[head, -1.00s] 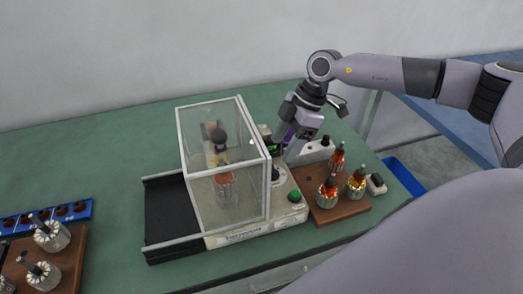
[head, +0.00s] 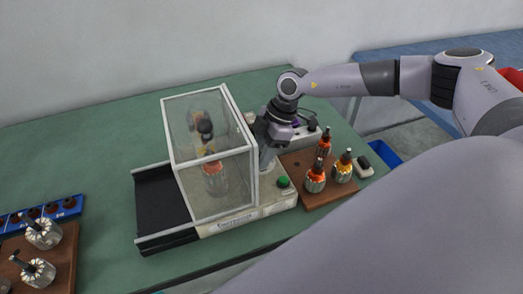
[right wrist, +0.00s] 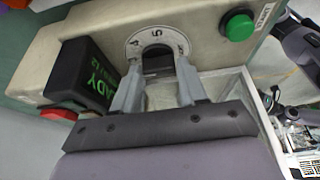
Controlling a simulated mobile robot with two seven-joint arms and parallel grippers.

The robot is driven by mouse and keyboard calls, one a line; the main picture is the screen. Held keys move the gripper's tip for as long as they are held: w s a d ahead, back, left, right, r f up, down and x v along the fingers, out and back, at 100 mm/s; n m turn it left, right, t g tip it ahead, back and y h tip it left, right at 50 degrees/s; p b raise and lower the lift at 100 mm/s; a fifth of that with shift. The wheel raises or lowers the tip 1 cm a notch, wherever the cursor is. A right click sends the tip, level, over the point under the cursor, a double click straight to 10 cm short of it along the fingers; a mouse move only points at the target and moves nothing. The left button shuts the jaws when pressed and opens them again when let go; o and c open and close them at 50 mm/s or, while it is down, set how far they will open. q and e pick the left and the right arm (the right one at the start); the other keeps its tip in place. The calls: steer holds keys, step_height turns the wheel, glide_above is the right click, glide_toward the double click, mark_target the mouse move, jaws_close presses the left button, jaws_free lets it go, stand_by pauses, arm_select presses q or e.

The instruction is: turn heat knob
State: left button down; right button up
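The heat knob (right wrist: 157,60) is a dark knob on a round white dial (right wrist: 158,36) with printed numbers, on the beige machine front in the right wrist view. My right gripper (right wrist: 158,72) has its two fingers apart, one on each side of the knob. I see no clear contact between fingers and knob. In the head view my right gripper (head: 266,160) reaches down beside the machine's clear guard box, and the arm hides the knob. The machine base (head: 240,219) shows below the guard. My left gripper is not in view.
A green button (right wrist: 239,26), a red button (right wrist: 58,114) and a small display reading READY (right wrist: 88,75) sit near the dial. The clear guard box (head: 210,150) stands close left of the gripper. A wooden board (head: 318,196) with wound armatures lies to the right.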

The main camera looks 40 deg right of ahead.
steer(key=c, duration=0.5)
steer(key=n+g, duration=0.1)
steer(key=n, duration=0.1)
steer(key=n+g, duration=0.1)
steer(key=n, duration=0.2)
steer(key=shift+w, duration=0.1)
steer(key=shift+n+g+h, duration=0.3)
steer(key=shift+n+g, duration=0.5)
steer(key=shift+n, duration=1.6)
steer(key=o, duration=1)
steer(key=shift+o, duration=0.2)
